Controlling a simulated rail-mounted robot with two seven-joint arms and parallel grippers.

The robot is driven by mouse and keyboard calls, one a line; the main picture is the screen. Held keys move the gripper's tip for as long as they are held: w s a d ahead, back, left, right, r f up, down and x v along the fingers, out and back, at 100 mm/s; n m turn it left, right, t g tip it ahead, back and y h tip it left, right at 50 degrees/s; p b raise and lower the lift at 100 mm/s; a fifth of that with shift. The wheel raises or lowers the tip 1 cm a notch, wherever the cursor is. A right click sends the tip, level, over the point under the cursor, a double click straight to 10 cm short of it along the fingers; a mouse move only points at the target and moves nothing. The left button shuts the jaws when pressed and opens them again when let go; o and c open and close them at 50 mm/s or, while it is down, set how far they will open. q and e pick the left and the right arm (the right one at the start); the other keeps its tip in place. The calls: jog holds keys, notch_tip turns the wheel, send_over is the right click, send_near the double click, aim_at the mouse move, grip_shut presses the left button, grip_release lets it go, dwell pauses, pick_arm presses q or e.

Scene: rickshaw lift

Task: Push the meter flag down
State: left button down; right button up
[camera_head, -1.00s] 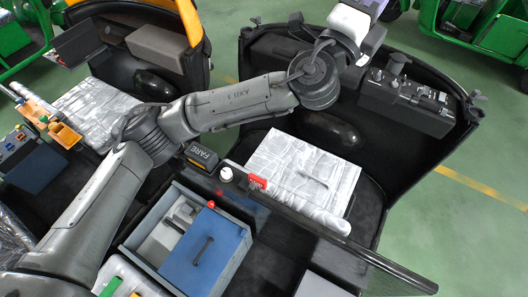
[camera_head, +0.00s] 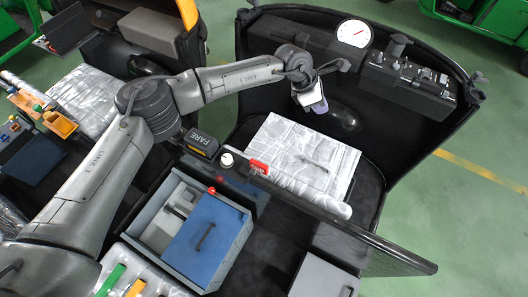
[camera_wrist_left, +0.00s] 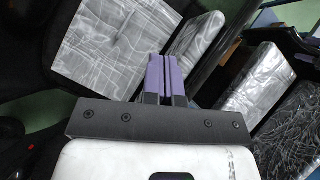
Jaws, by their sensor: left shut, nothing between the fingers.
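The black fare meter (camera_head: 200,141), lettered FARE, sits on the divider bar at the middle of the head view. A red flag-like piece (camera_head: 259,167) stands on the same bar to its right, beside a white round knob (camera_head: 227,160). Which part is the meter flag, I cannot tell for certain. My left gripper (camera_head: 319,107) has purple fingers and is above the far side of the wrapped seat, well apart from the meter and red piece. In the left wrist view its fingers (camera_wrist_left: 167,74) are together and empty. The meter is not clearly visible there.
The wrapped seat (camera_head: 300,158) lies below my left gripper. A black dashboard with a white gauge (camera_head: 354,33) and a switch box (camera_head: 407,82) stand behind. A blue-lidded toolbox (camera_head: 207,240) is in front. The divider bar (camera_head: 330,222) runs rightward. Green floor is open at right.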

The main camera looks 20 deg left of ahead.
aim_at(259, 171)
pick_arm(q)
jog(key=s+a+f+m+g+y, duration=0.1)
jog(key=s+a+m+g+y, duration=0.4)
jog(key=a, duration=0.5)
jog(key=shift+s+f+g+y, duration=0.4)
jog(key=shift+s+y, duration=0.6)
jog(key=shift+s, duration=0.2)
jog(key=s+f+p, duration=0.5)
jog(key=s+f, duration=0.2)
jog(key=f, duration=0.2)
jog(key=shift+s+a+p, duration=0.35)
jog(key=shift+a+p, duration=0.05)
jog(key=shift+a, duration=0.05)
jog(key=shift+f, duration=0.15)
